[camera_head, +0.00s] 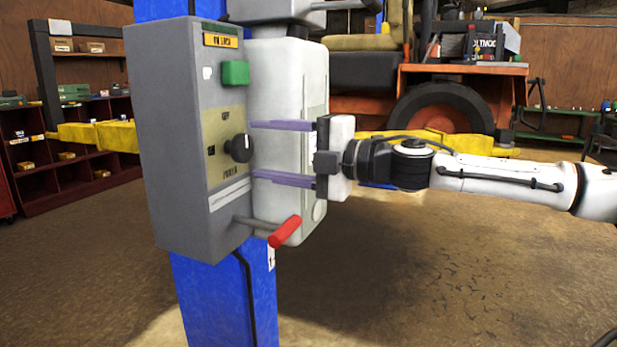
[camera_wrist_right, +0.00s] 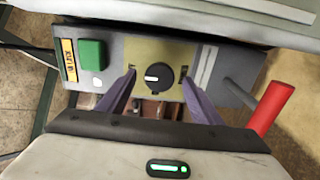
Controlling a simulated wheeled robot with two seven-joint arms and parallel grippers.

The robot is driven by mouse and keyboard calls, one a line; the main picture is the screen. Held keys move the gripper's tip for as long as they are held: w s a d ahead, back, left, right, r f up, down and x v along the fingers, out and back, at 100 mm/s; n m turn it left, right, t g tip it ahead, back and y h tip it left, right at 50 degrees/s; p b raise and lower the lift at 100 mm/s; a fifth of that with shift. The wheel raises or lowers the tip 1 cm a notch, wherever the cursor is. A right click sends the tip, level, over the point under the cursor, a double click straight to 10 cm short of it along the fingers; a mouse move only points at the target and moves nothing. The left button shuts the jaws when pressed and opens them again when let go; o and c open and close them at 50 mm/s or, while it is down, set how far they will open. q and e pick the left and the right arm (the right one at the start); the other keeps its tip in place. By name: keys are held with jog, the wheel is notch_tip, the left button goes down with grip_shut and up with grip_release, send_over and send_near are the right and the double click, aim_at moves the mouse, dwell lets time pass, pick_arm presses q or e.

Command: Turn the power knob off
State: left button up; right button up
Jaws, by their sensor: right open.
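The power knob (camera_head: 240,148) is a black round dial with a white mark, set on a yellowish plate on the front of the grey control box (camera_head: 175,130). In the right wrist view the knob (camera_wrist_right: 158,77) lies between the fingertips, with its white mark pointing left in the picture. My right gripper (camera_head: 250,150) is open, its two purple fingers reaching from the right, one above and one below the knob's height. The fingers show no contact with the knob. My left gripper is not in view.
A green button (camera_head: 235,73) sits above the knob. A red-handled lever (camera_head: 285,231) sticks out below the right fingers. The box hangs on a blue post (camera_head: 225,290). An orange mower (camera_head: 460,95) stands behind; the floor at right is clear.

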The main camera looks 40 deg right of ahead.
jog(key=b+v, duration=0.4)
jog(key=v, duration=0.4)
dwell(0.5)
jog(key=shift+s, duration=0.15)
